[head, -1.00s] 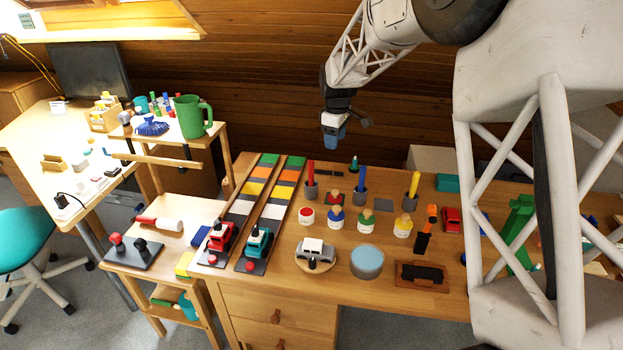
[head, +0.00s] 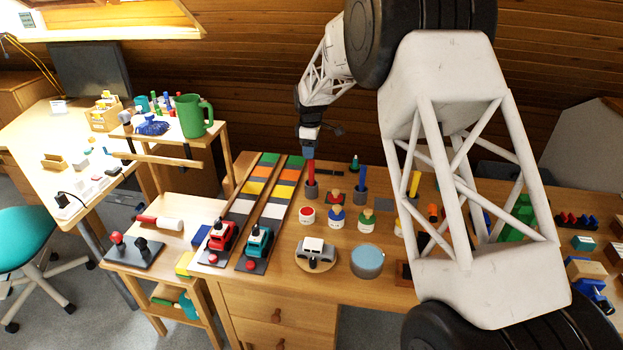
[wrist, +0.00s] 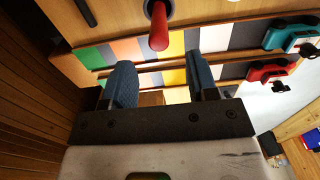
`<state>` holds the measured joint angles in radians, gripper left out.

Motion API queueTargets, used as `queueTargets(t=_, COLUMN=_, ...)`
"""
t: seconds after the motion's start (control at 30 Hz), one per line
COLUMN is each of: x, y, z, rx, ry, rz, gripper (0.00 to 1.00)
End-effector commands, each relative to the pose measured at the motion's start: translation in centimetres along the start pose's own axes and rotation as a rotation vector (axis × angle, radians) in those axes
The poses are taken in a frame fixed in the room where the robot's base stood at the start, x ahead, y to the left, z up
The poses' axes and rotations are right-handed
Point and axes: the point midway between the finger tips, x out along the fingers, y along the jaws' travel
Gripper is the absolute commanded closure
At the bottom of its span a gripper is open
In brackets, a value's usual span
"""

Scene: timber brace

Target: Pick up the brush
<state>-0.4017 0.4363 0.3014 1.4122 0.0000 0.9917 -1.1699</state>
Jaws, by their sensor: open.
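No thing in view is plainly a brush. Upright sticks that could be brushes or markers stand in dark holders on the desk: a red stick (head: 311,173), a blue stick (head: 361,178) and a yellow stick (head: 414,184), the last partly hidden by my arm. My gripper (head: 308,150) is in the head view just above the top of the red stick. In the wrist view my gripper (wrist: 161,70) is open with nothing between its fingers. The red stick (wrist: 159,27) shows beyond the fingertips, roughly in line with the gap.
Two striped boards (head: 262,205) with toy vehicles lie left of the sticks. Small peg figures (head: 336,217), a round blue-topped container (head: 367,261) and a toy car (head: 316,250) stand in front. A side table holds a red-and-white roller-shaped thing (head: 160,222).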

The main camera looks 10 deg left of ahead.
Motion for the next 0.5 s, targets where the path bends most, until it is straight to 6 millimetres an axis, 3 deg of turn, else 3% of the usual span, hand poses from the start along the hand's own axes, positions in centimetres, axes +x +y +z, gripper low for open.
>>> queueTargets(t=0.5, x=2.5, y=0.0, z=0.1, rx=0.001, ry=0.000, rz=0.000, gripper=0.47)
